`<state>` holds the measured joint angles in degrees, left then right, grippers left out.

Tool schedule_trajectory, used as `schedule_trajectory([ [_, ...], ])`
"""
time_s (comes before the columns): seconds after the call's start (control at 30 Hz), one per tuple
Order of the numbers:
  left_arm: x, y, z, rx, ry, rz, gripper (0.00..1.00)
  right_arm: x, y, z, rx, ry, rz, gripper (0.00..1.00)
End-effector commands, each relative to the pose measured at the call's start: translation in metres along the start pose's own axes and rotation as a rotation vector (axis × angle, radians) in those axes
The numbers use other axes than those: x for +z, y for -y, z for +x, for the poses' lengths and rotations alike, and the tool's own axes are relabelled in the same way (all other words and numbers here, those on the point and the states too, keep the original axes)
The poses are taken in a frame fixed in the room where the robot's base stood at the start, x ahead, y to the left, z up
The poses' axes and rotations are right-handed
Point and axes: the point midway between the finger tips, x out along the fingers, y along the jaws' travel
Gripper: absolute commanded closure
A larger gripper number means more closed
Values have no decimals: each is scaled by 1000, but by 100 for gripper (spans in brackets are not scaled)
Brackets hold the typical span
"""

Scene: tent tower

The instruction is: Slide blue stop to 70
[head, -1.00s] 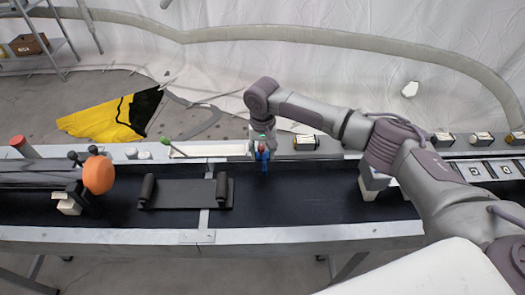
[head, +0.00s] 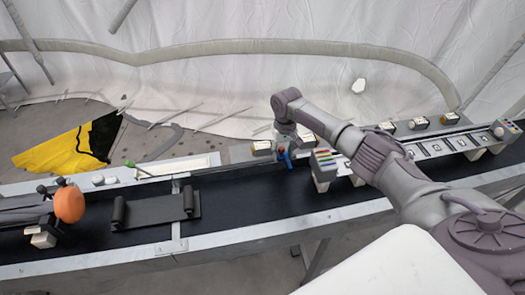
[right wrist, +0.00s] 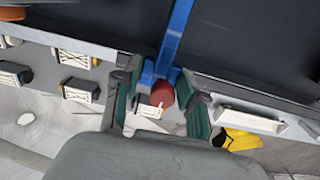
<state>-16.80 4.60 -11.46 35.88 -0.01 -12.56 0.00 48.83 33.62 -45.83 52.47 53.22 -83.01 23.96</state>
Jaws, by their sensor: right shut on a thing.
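The blue stop (head: 284,160) sits at the far edge of the black conveyor belt. My right gripper (head: 284,146) reaches down to it from above. In the right wrist view, the stop's blue bar (right wrist: 174,35) points away over the dark belt, and a red knob (right wrist: 161,94) is at its near end. The teal fingers of my right gripper (right wrist: 160,86) are on either side of the knob end, shut on the stop. A white strip (head: 178,166) lies along the far rail to the left; no numbers are readable on it. My left gripper is not in view.
A dark carrier (head: 155,211) with rollers lies on the belt (head: 235,195). An orange round piece (head: 69,205) is at the left.

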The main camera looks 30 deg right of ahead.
Motion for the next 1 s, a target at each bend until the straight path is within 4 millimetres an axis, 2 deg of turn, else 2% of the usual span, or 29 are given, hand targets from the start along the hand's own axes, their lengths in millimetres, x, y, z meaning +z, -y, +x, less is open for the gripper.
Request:
schedule_trajectory([
  [0.03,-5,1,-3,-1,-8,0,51,-1,-10,-2,2,-2,4,100],
  [0.2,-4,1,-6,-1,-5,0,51,-1,-27,-1,0,-5,1,100],
  [0.43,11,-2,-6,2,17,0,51,-2,-33,-1,2,-7,0,100],
  [0.67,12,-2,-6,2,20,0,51,-2,-34,-1,4,-8,1,100],
  [0.7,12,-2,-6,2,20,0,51,-2,-34,-1,5,-8,1,52],
  [0.8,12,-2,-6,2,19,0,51,-2,-34,-1,5,-7,2,35],
  [0.83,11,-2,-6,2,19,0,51,-2,-34,-1,4,-7,1,33],
  [1.0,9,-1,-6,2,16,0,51,-2,-33,-1,2,-5,0,33],
])
